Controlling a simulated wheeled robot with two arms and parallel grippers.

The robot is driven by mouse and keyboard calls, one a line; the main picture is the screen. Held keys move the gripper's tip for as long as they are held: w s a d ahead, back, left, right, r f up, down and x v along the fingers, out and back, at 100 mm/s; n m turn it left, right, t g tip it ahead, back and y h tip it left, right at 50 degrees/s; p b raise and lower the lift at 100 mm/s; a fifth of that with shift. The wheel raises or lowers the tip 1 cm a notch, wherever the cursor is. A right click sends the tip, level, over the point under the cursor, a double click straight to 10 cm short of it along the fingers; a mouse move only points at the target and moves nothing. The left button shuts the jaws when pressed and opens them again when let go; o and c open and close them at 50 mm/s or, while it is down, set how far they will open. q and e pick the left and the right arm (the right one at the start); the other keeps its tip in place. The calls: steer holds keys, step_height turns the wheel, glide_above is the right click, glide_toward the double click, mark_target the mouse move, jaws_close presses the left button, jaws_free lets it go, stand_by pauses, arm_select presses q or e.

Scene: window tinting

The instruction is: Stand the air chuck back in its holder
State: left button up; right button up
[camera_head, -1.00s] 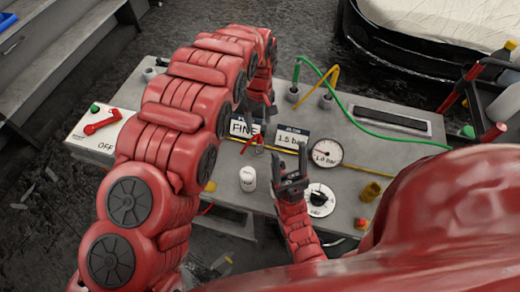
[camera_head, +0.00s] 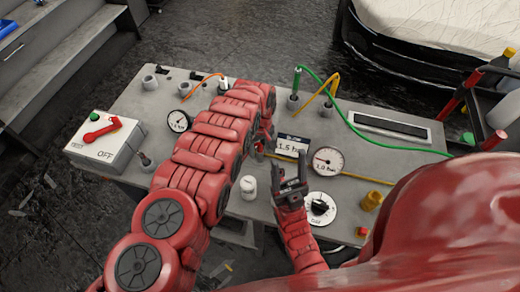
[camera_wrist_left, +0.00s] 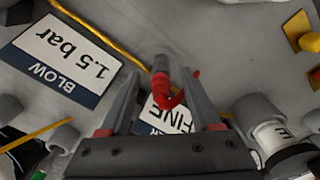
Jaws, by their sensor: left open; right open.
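My left gripper (camera_head: 265,140) is low over the middle of the bench, largely hidden by its own arm in the head view. In the left wrist view its jaws (camera_wrist_left: 160,78) are open around a small red hooked piece with a grey-brown end (camera_wrist_left: 165,85), over the FINE card (camera_wrist_left: 170,118). I cannot tell whether this piece is the air chuck, or whether the jaws touch it. My right gripper (camera_head: 290,168) is open and empty, pointing up near the front. Grey cylindrical holders stand along the back; one (camera_head: 149,82) looks empty. Others hold green-hose (camera_head: 294,100) and yellow-hose (camera_head: 326,100) ends.
A 1.5 bar card (camera_head: 291,146), a gauge (camera_head: 327,160), a white canister (camera_head: 248,187) and a dial (camera_head: 320,207) crowd the middle. A switch box (camera_head: 105,137) is at the left. A slotted tray (camera_head: 390,124) is at the back right.

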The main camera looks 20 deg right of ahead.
arm_select(q)
steer(key=shift+f, duration=0.45)
jaws_close()
